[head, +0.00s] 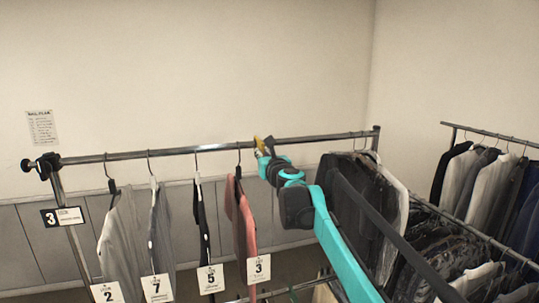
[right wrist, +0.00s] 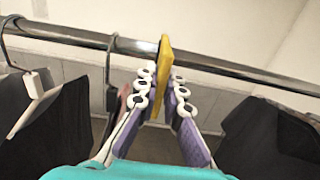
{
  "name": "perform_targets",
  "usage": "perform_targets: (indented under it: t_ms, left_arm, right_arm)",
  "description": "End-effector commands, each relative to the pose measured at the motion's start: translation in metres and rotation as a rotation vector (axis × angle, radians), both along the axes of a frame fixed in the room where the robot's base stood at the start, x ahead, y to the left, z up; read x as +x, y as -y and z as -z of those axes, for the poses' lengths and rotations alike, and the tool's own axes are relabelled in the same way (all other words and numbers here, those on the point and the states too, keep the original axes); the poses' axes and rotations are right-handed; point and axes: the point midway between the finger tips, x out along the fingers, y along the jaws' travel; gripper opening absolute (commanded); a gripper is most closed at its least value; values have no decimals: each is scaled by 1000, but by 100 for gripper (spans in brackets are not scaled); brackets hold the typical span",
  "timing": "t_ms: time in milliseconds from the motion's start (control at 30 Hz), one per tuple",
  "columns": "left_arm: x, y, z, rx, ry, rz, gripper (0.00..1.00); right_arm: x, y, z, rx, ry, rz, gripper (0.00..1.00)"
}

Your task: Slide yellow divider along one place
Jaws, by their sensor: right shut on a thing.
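The yellow divider (head: 259,143) sits on the chrome rail (head: 215,147) of the front rack, right of the hanger with the garment tagged 3. In the right wrist view the yellow divider (right wrist: 165,55) stands upright across the rail (right wrist: 225,67), its lower part between my fingers. My right gripper (head: 265,150) is at the rail, shut on the divider. In the wrist view the fingers of my right gripper (right wrist: 160,92) press on it from both sides, just below the rail. My left gripper is not in view.
Garments tagged 2 (head: 107,292), 7 (head: 157,288), 5 (head: 211,279) and 3 (head: 257,268) hang left of the divider. Dark garments (head: 350,190) hang at the rail's right end. Bare rail lies between them and my gripper. Another full rack (head: 490,180) stands right.

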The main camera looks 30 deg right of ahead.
Motion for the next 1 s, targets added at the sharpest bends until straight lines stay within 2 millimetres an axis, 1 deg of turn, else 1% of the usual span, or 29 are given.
perform_targets:
  t_ms: [267, 300, 367, 400, 667, 767, 867, 1000]
  left_arm:
    - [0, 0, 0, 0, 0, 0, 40]
    - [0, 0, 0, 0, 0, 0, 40]
    - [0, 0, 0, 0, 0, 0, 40]
    - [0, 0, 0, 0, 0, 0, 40]
    - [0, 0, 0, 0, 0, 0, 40]
    - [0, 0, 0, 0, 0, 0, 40]
    - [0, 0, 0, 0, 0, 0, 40]
    - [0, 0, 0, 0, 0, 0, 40]
  right_arm:
    - [0, -1, 0, 1, 0, 0, 0]
    - [0, -1, 0, 1, 0, 0, 10]
    - [0, -1, 0, 1, 0, 0, 26]
    - [0, -1, 0, 1, 0, 0, 29]
    - [0, -1, 0, 1, 0, 0, 29]
    - [-5, -2, 0, 1, 0, 0, 29]
    - [-17, -5, 0, 1, 0, 0, 29]
    - [-46, -12, 0, 1, 0, 0, 29]
